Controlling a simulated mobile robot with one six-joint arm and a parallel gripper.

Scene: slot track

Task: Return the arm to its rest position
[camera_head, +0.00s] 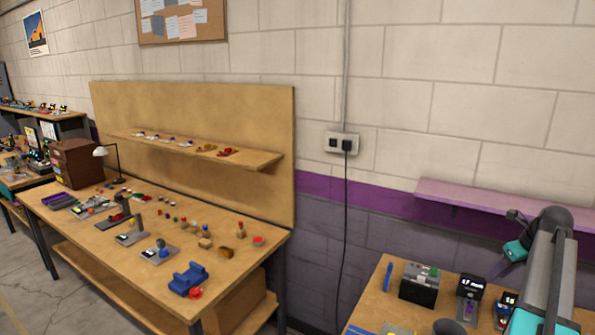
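My arm (548,270) rises at the right edge of the head view, grey with dark joints and teal parts. It is folded, with its elbow high in front of the pink wall shelf. The wrist end (515,250) hangs to the left of the elbow, above the right-hand table. My gripper's fingers cannot be made out there, so I cannot tell whether they are open or holding anything.
Under the arm, the right table (372,300) carries a dark box (419,287) and small devices with displays (471,288). A long wooden workbench (240,280) at left holds several small parts and a blue holder (188,280). A pink shelf (450,194) juts from the wall.

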